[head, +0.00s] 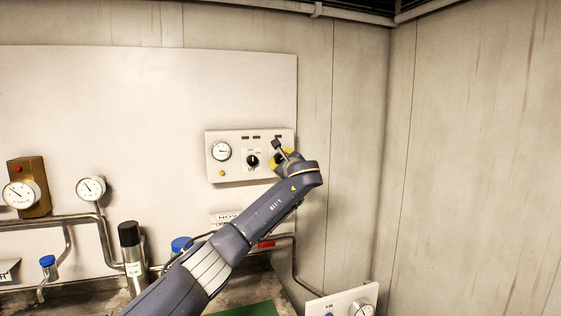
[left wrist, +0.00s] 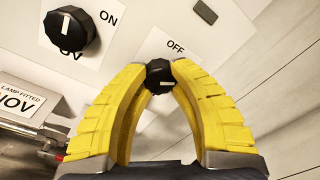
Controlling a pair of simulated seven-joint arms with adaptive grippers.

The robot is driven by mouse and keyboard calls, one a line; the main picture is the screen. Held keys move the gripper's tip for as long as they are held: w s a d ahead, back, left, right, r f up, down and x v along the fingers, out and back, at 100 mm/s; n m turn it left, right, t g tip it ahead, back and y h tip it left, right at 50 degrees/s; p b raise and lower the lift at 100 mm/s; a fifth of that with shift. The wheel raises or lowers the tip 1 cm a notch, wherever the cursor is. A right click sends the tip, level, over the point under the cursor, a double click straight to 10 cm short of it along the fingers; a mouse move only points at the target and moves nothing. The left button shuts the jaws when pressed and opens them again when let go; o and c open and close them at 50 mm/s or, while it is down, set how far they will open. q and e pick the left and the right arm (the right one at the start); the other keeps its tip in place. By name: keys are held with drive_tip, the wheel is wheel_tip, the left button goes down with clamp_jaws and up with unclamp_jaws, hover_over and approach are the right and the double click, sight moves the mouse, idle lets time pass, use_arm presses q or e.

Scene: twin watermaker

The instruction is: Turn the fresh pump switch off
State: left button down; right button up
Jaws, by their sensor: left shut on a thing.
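A white control panel (head: 233,179) is on the back wall, with a round gauge and a black UV switch (head: 252,161) in the middle. The UV switch also shows in the left wrist view (left wrist: 72,28), with ON printed to its right. My left gripper (head: 281,157) is at the panel's right side, yellow fingers closed around a second black rotary switch (left wrist: 159,76). OFF is printed at its upper right. A short white pointer mark on it lies nearly sideways in the left wrist view. The switch's name label is hidden. My right gripper is out of view.
A gauge on a brown block (head: 41,192), another gauge (head: 90,189), pipes and a black-topped cylinder (head: 133,258) stand at the left. A smaller white panel (head: 338,303) is at the bottom right. The right wall (head: 475,150) is bare.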

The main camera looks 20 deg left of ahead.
use_arm(q)
drive_tip(key=n, duration=0.5)
drive_tip(key=shift+f, duration=0.15)
drive_tip(key=n, duration=0.6)
drive_tip(key=shift+n, duration=0.4)
idle(0.4)
drive_tip(key=c, duration=1)
unclamp_jaws()
drive_tip(key=v, duration=1.2)
drive_tip(key=shift+d+f, duration=0.1)
drive_tip(key=shift+f, duration=0.1)
